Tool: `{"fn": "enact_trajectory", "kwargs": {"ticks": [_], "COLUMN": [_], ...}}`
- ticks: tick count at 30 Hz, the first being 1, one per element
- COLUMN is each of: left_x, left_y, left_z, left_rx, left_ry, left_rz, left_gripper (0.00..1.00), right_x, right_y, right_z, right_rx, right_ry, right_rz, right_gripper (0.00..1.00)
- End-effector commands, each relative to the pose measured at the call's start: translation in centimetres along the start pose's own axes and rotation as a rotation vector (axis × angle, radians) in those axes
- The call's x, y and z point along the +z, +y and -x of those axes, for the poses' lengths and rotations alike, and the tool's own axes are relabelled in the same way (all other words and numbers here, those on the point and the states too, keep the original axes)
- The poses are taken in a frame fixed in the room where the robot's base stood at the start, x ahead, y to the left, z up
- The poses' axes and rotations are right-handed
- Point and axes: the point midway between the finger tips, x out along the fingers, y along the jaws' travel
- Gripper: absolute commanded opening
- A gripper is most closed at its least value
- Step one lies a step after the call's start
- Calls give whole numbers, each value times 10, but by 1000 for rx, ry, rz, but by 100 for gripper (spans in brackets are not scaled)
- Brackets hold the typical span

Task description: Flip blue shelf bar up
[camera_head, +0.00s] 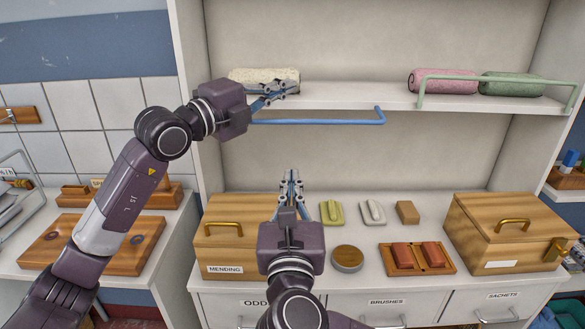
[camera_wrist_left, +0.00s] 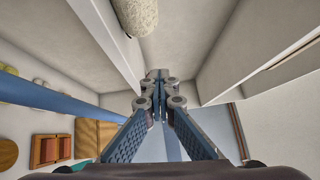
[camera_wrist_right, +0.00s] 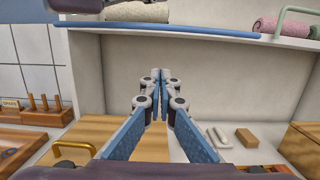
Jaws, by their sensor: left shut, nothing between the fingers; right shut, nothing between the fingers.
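The blue shelf bar (camera_head: 320,122) hangs low, running level along the shelf's front edge, with its right end bent up to the shelf. Its left end is hidden behind my left gripper (camera_head: 288,86). The bar also shows in the left wrist view (camera_wrist_left: 50,98) and the right wrist view (camera_wrist_right: 165,28). My left gripper is shut and empty, at shelf height just above the bar's left part, in front of a cream rolled towel (camera_head: 262,74). I cannot tell whether it touches the bar. My right gripper (camera_head: 291,174) is shut and empty, well below the bar, above the counter.
A green bar (camera_head: 500,78) stands up before pink (camera_head: 443,82) and green (camera_head: 512,84) towels on the shelf (camera_head: 350,96). Space before the bar's right half is free.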

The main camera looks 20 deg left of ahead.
Motion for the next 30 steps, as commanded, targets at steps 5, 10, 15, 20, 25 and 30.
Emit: {"fn": "enact_trajectory", "kwargs": {"ticks": [5, 10, 15, 20, 25, 30], "left_x": [0, 0, 0, 0, 0, 0], "left_y": [0, 0, 0, 0, 0, 0], "left_z": [0, 0, 0, 0, 0, 0], "left_rx": [0, 0, 0, 0, 0, 0], "left_ry": [0, 0, 0, 0, 0, 0], "left_rz": [0, 0, 0, 0, 0, 0], "left_gripper": [0, 0, 0, 0, 0, 0], "right_x": [1, 0, 17, 33, 38, 39], "right_y": [-1, -1, 0, -1, 0, 0], "right_z": [-37, -70, -87, -91, -92, -92], "right_rx": [-3, -2, 1, 0, 0, 0], "right_ry": [-1, 1, -3, -1, 2, 2], "right_rz": [0, -1, -6, -4, -4, -4], "right_gripper": [0, 0, 0, 0, 0, 0]}}
